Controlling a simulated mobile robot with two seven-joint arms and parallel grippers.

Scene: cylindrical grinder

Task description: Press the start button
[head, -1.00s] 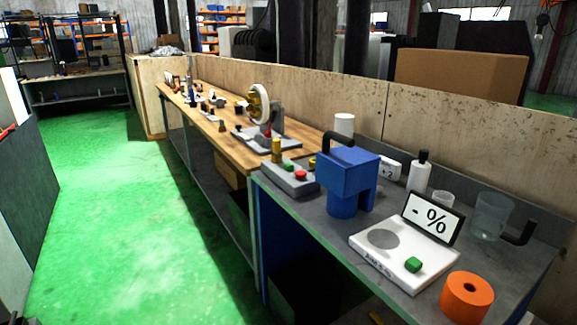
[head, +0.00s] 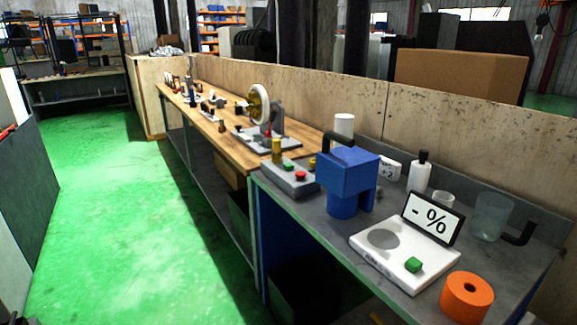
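A grey control box (head: 289,178) lies on the near grey bench, at its far left corner. On its top are a green button (head: 288,167) and a red button (head: 300,176). The frames do not show a label on them. A second green button (head: 413,264) is on a white device with a "- %" display (head: 432,217). The grinder (head: 266,120), with a pale wheel and yellow parts, stands on the wooden bench beyond the control box. Neither of my grippers is in view.
A blue block-shaped machine (head: 348,180) stands right of the control box. An orange cylinder (head: 466,296), a white bottle (head: 419,172) and a clear jug (head: 490,216) are on the same bench. The green floor (head: 130,230) left of the benches is clear.

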